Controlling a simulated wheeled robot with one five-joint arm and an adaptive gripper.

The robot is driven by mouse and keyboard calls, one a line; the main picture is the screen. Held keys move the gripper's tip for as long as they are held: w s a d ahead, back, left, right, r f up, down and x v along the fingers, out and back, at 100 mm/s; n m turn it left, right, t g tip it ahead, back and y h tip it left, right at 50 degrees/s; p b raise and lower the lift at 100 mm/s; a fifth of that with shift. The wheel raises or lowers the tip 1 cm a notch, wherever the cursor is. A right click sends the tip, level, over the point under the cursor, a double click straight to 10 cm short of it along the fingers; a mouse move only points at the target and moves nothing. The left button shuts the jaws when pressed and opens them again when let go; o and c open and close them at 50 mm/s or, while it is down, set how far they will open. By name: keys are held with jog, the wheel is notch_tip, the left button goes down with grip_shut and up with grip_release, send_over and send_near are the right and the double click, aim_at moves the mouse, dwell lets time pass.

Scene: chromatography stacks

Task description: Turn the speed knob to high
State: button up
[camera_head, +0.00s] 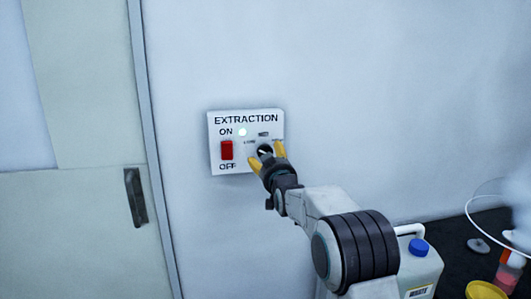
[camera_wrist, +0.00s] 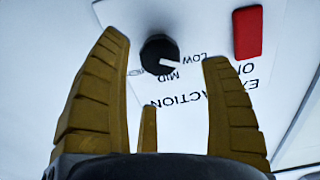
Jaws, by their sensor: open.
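The speed knob (camera_head: 264,149) is a round black dial on the white EXTRACTION panel (camera_head: 218,124). In the wrist view the picture is upside down, and the knob (camera_wrist: 158,50) shows a white pointer mark turned toward the space between LOW and MID, nearer LOW. The third label is too blurred to read. My gripper (camera_head: 266,156) is open in front of the knob, with its yellow fingers apart. In the wrist view the fingers of my gripper (camera_wrist: 165,50) frame the knob left and right. Whether they touch it I cannot tell.
A red switch (camera_head: 226,150) between ON and OFF is left of the knob, with a lit lamp (camera_head: 242,132) above. A door with a dark handle (camera_head: 136,195) is at left. A white jug (camera_head: 420,265) with a blue cap stands on the dark bench at lower right.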

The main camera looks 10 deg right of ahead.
aim_at(265, 152)
jog(key=shift+w+p, duration=1.3)
jog(key=shift+w, duration=1.75)
jog(key=shift+f, duration=0.1)
jog(key=c, duration=1.2)
